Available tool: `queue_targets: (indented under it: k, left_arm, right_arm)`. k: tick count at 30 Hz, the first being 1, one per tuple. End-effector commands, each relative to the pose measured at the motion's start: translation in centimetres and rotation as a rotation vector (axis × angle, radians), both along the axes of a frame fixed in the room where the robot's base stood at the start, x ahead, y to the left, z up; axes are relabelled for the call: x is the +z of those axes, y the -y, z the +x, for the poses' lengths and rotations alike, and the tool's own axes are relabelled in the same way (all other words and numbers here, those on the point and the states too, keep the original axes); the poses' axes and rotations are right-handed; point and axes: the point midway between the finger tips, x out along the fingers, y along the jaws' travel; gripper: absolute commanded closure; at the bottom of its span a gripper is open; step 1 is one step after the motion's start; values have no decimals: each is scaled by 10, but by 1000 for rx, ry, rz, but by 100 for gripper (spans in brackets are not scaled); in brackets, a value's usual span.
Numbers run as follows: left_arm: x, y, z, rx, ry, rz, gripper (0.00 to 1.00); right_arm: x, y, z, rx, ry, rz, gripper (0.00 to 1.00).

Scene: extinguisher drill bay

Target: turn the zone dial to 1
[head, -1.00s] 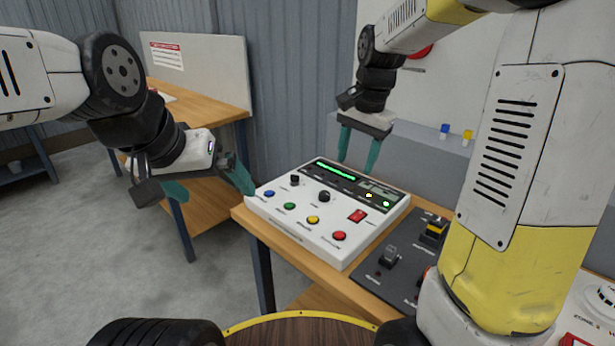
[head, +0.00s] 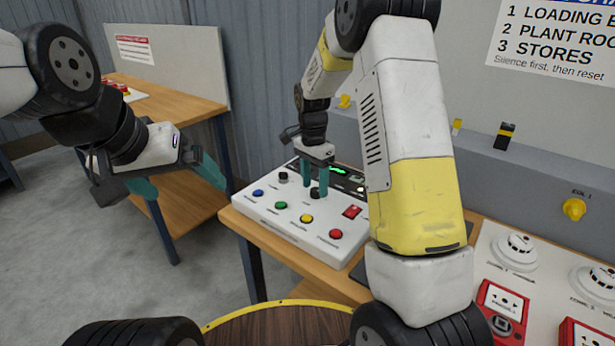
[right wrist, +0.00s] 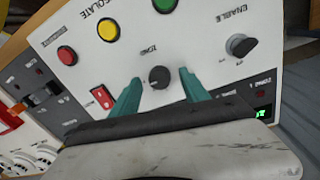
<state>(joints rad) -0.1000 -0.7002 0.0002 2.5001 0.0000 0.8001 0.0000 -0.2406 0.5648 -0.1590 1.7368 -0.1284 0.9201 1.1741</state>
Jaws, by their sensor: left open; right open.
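The zone dial (head: 315,193) is a small round black knob on the white control panel (head: 262,215). In the right wrist view the dial (right wrist: 159,77) sits between my right gripper's teal fingers, with a gap on each side. My right gripper (head: 314,186) is open, pointing down over the panel, its fingertips around the dial. It also shows in the right wrist view (right wrist: 157,84). The dial's pointer setting is too small to read. My left gripper (head: 187,190) is open and empty, in the air left of the panel.
The enable knob (right wrist: 241,45) is close by on the same panel. A red rocker switch (head: 351,211) and blue, green, yellow and red (head: 336,233) buttons lie around the dial. Detectors and red call points (head: 503,308) stand at the right.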

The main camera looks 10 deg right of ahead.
Motion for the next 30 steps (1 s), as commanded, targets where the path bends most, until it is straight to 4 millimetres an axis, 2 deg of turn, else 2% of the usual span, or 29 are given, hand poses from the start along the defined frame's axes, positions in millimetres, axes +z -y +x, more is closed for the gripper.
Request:
queue_targets:
  k: [3, 11, 12, 20, 30]
  left_arm:
    - [0, 0, 0, 0, 0, 0, 0]
    - [0, 0, 0, 0, 0, 0, 0]
    - [0, 0, 0, 0, 0, 0, 0]
    - [0, 0, 0, 0, 0, 0, 0]
    - [0, 0, 0, 0, 0, 0, 0]
  right_arm:
    - [-9, 0, -1, 0, 0, 0, 47]
    - [-10, 0, -1, 1, 1, 1, 47]
    - [-10, 0, -1, 1, 1, 1, 49]
    - [-10, 0, -1, 1, 1, 1, 100]
    - [-10, 0, -1, 36, 1, 1, 100]
